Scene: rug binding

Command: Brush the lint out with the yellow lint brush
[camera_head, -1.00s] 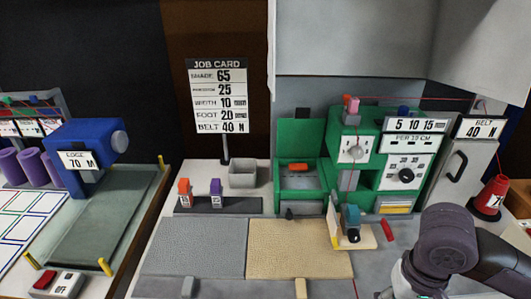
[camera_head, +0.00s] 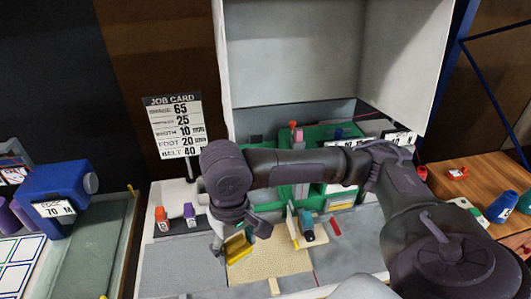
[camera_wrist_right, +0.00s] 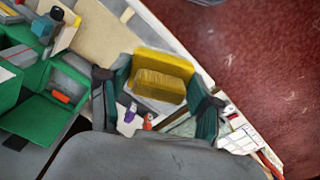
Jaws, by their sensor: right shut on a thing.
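The yellow lint brush (camera_head: 237,246) is in my right gripper (camera_head: 234,228), above the left edge of the tan rug piece (camera_head: 275,266) in the head view. In the right wrist view the brush (camera_wrist_right: 162,72) sits between the two fingers of the gripper (camera_wrist_right: 162,88), its yellow block and bristle side showing. The green machine (camera_wrist_right: 62,78) is at the left of that view, with an open compartment holding an orange piece (camera_wrist_right: 60,97). In the head view my right arm hides much of the machine. I cannot make out any lint. My left gripper is not in view.
A teal-and-black tool (camera_head: 306,226) on a tan block stands right of the brush. Orange (camera_head: 161,214) and purple (camera_head: 189,211) pieces stand at the left on a dark strip. A grey rug piece (camera_head: 180,264) lies left of the tan one. The job card (camera_head: 173,125) stands behind.

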